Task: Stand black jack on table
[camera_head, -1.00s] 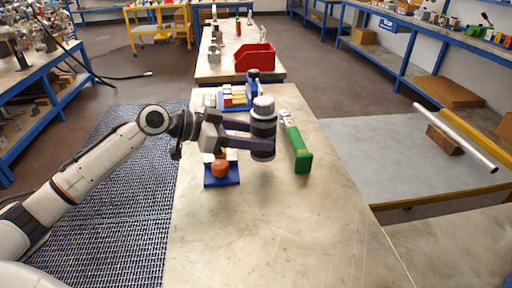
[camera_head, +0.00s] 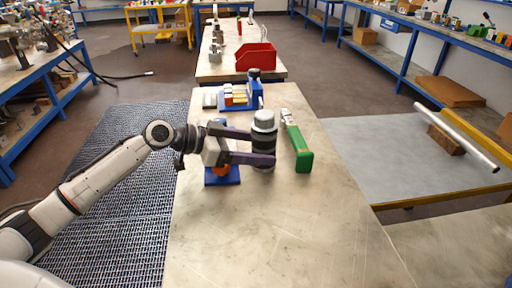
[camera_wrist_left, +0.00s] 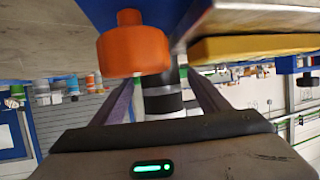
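The black jack (camera_head: 264,146), a dark cylinder with grey bands and a light grey cap, is upright over the table (camera_head: 262,225). My left gripper (camera_head: 264,147) comes from the left and is shut on it, with a dark purple finger on either side. The jack shows between the fingers in the left wrist view (camera_wrist_left: 163,98), where the picture is upside down. Its base is close to the tabletop; I cannot tell whether it touches. My right gripper is not in view.
A blue block with an orange knob (camera_head: 222,171) is partly hidden under my left gripper. A blue fixture with colored blocks (camera_head: 240,98) stands behind. The table's front is clear.

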